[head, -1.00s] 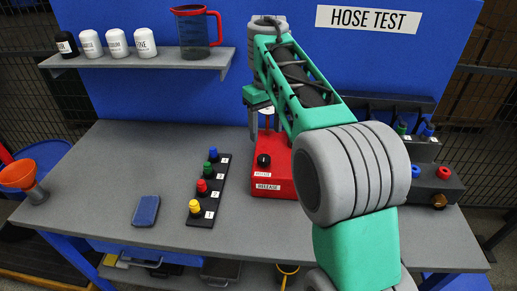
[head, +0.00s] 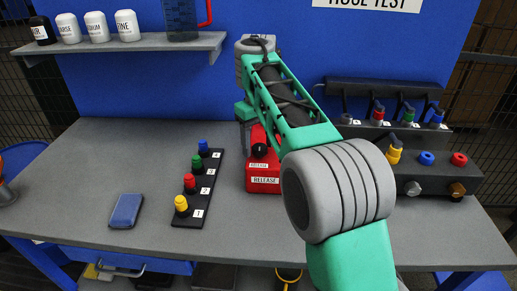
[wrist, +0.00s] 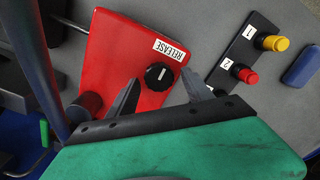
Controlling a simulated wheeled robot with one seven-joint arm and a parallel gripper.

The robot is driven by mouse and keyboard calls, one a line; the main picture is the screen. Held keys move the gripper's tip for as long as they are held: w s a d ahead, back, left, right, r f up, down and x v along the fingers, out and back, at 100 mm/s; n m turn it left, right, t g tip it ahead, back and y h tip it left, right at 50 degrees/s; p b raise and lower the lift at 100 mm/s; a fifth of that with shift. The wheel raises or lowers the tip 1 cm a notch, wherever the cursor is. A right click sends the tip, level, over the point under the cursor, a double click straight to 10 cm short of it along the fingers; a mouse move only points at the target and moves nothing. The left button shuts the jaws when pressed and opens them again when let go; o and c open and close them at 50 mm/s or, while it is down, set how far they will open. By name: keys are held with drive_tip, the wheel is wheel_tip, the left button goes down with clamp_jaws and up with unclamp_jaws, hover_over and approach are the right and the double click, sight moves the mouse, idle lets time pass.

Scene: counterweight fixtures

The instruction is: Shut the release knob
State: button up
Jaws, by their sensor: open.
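The release knob (head: 259,150) is a round black dial with a white mark, on top of the red box (head: 263,184) labelled RELEASE. In the wrist view the knob (wrist: 158,76) lies ahead of my gripper (wrist: 160,81), beside the RELEASE label on the red box (wrist: 118,42). My gripper is open and empty. Its fingers appear to either side of the knob in that view; I cannot tell how far above it they are. In the head view my arm hides most of the gripper and the right part of the red box.
A black strip (head: 207,180) with coloured plugs lies left of the red box, with a blue pad (head: 126,210) farther left. A dark hose fixture (head: 433,180) stands at the right. A shelf (head: 120,44) holds white bottles. The front of the grey bench is clear.

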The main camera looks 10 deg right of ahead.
clamp_jaws()
idle(0.6)
